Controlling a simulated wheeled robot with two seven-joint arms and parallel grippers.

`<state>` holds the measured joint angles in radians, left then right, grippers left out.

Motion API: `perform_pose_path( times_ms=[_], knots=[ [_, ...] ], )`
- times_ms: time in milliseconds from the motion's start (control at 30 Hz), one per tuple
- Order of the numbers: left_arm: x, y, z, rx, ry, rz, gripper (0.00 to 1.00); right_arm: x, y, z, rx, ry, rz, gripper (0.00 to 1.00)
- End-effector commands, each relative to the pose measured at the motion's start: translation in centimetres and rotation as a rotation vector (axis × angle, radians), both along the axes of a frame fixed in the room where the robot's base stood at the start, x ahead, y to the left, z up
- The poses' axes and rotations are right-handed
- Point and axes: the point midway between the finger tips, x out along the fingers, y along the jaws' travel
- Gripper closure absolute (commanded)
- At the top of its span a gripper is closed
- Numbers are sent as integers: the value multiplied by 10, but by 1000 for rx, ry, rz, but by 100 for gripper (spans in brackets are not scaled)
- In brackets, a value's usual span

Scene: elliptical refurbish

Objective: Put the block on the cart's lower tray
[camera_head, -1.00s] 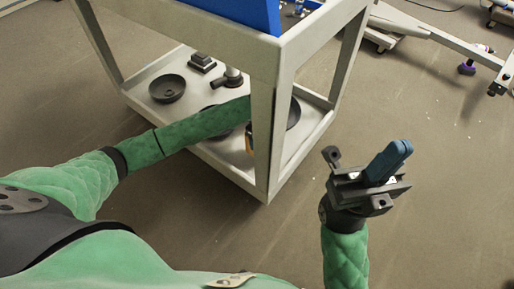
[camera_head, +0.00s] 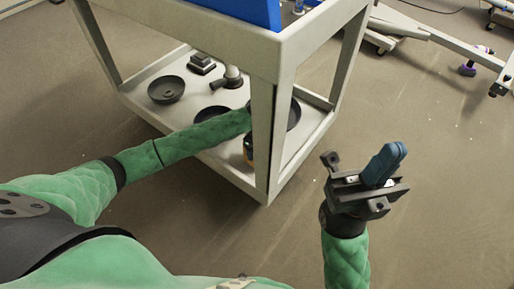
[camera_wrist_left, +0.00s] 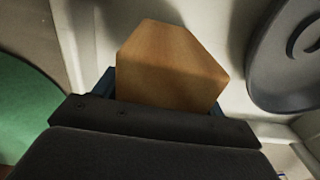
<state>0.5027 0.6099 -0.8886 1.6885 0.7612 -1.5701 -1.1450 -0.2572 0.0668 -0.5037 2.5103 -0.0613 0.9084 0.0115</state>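The wooden block (camera_wrist_left: 170,68) is orange-brown with angled corners and fills the gap between the blue fingers of my left gripper (camera_wrist_left: 162,98) in the left wrist view. My left gripper appears shut on it. In the head view, my left arm reaches inside the cart, low over the lower tray (camera_head: 183,125). The cart's front post hides most of that hand and the block there. I cannot tell whether the block touches the tray. My right gripper (camera_head: 385,163) is raised to the right of the cart, its blue fingers together and empty.
Black round dishes (camera_head: 166,89), a dark square part (camera_head: 202,64) and a pipe-like fitting (camera_head: 229,78) sit on the lower tray. A dark round part (camera_wrist_left: 290,55) lies close to the block. A blue bin (camera_head: 240,10) is above.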

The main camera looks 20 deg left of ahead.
Motion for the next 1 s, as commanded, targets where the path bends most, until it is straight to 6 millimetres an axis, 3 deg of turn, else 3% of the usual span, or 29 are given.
perform_pose_path(
  times_ms=[67, 433, 1000],
  knots=[
    [0, 0, 0, 0, 0, 0, 15, 0, 0, 0, 1, 0, 0, 100],
    [0, 0, 4, 0, -1, 0, 15, 0, 0, -2, 0, 0, -1, 100],
    [1, 0, 101, -1, -2, -1, 15, -2, -8, 34, 36, -14, -18, 100]
  ],
)
